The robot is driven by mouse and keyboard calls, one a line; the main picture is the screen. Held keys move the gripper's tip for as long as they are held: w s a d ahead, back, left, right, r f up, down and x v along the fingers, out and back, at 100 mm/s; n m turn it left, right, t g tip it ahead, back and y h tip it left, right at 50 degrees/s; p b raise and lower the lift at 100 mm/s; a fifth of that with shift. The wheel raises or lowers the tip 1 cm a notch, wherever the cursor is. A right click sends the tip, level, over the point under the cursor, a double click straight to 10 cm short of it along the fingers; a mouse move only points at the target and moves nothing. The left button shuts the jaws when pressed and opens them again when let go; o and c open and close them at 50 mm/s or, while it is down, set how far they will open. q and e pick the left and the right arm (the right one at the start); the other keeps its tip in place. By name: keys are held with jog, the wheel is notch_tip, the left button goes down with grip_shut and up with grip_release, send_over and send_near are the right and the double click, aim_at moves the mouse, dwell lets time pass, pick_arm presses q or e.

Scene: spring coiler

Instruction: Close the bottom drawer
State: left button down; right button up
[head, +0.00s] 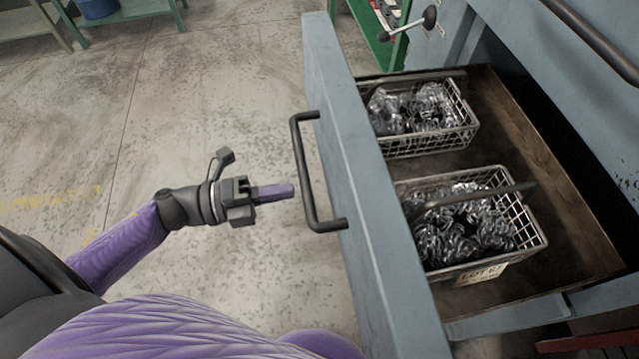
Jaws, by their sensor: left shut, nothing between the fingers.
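The bottom drawer (352,190) is blue-grey and stands pulled out from the blue cabinet, its wooden inside showing. Its front panel carries a dark bar handle (304,176) on the side facing me. My left gripper (290,191) is shut and empty. Its purple fingertips point at the handle from the left and appear just short of the bar; I cannot tell exactly how far apart they are. My right gripper is not in view.
Two wire baskets of metal springs sit in the drawer, a far one (468,137) and a near one with a label (481,275). A green shelf (375,30) and a black-knobbed lever (429,16) are behind the drawer. Concrete floor (215,90) left of the drawer is clear.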

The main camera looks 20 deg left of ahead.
aim_at(334, 184)
pick_arm(q)
jog(key=b+x, duration=0.1)
jog(key=x, duration=0.3)
jog(key=shift+w+d+f, duration=0.1)
jog(key=shift+w+d, duration=0.1)
jog(key=shift+d, duration=0.1)
jog(key=shift+w+d, duration=0.35)
jog(key=shift+d, duration=0.15)
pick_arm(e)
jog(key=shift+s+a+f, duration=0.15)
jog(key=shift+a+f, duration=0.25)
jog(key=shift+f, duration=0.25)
